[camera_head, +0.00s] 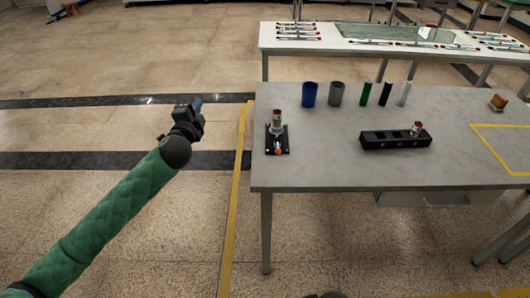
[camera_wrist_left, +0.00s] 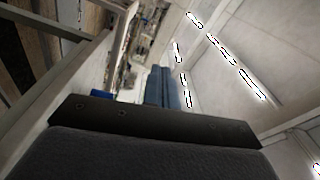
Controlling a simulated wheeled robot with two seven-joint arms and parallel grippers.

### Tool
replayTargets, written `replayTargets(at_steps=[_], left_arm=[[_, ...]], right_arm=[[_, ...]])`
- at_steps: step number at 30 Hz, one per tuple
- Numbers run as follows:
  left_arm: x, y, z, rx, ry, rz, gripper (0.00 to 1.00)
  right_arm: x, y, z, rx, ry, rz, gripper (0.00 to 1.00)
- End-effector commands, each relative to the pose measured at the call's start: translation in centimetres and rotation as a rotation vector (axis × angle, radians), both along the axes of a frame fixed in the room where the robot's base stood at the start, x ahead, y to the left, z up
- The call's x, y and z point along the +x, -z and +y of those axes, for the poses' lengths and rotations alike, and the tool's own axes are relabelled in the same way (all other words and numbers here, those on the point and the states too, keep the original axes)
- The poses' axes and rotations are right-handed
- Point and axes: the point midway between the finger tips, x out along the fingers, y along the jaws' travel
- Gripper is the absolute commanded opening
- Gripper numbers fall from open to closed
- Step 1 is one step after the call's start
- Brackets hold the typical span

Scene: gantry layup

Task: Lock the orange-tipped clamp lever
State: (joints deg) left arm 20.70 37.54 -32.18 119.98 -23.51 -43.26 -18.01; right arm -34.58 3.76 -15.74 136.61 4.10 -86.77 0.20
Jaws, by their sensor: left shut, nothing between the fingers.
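The clamp with the orange-tipped lever (camera_head: 278,149) stands on a small black base plate (camera_head: 270,141) near the left end of the grey table. A grey and white cylindrical part with a reddish top (camera_head: 277,119) stands upright at the back of that plate. Whether the lever is locked is too small to tell. My left gripper (camera_head: 197,104) is shut and empty, in the air left of the table and apart from the clamp. In the left wrist view its blue fingers (camera_wrist_left: 163,88) show beyond the dark wrist body. My right gripper is in neither view.
On the grey table (camera_head: 320,172) stand a blue cylinder (camera_head: 309,94), a grey cylinder (camera_head: 336,93), several thinner tubes, a black block with holes (camera_head: 390,141) and a brown object (camera_head: 498,102). The table's front left is bare. A white table (camera_head: 300,47) stands behind.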

Motion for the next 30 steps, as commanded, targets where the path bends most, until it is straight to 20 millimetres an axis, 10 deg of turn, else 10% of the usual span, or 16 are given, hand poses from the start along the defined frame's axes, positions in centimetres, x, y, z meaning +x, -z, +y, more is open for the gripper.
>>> replayTargets(at_steps=[14, 30], left_arm=[[1.7, -2.0, -3.5, 0.655, 0.377, -0.436, 0.00], [-4.3, 5.4, -6.9, 1.261, 0.872, -0.932, 0.00]], right_arm=[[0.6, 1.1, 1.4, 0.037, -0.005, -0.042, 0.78], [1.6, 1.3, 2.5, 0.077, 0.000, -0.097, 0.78]])
